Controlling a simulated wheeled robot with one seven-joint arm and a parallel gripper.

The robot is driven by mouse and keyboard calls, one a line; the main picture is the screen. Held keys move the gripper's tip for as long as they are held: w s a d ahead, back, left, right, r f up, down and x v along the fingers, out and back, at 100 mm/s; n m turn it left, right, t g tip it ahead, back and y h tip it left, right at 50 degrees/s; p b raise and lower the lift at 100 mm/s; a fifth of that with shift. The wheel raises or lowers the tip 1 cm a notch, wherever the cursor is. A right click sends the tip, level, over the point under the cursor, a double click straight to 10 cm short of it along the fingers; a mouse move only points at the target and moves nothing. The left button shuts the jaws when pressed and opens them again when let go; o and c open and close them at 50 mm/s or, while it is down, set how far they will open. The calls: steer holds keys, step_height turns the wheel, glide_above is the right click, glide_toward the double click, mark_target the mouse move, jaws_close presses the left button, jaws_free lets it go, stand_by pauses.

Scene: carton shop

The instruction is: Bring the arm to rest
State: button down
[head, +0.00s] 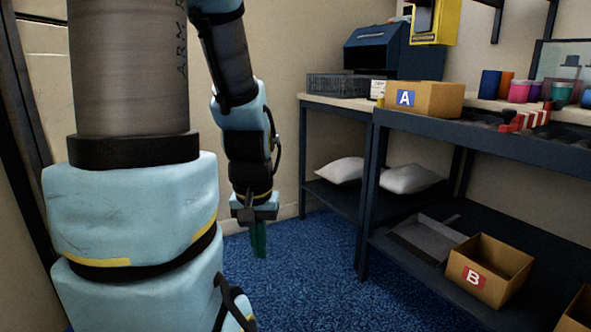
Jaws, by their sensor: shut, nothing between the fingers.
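My arm fills the left of the head view, with large pale blue and dark grey links close to the camera. Its far end hangs down, and my gripper (258,240) points at the floor, left of the shelving. The fingers look dark green and are together, with nothing seen between them. The gripper hangs in free air over the blue carpet and touches nothing that I can see.
A dark workbench (480,138) stands to the right. It bears carton A (424,99), a wire basket (338,85) and several coloured cups. Carton B (489,270) and white pillows (411,178) lie on lower shelves. Blue carpet (310,265) is clear between arm and bench.

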step_height(320, 180, up, 38)
steer(key=p, duration=3.6)
steer(key=shift+w+d, duration=0.2)
steer(key=shift+w, duration=0.05)
steer(key=shift+r, duration=0.1)
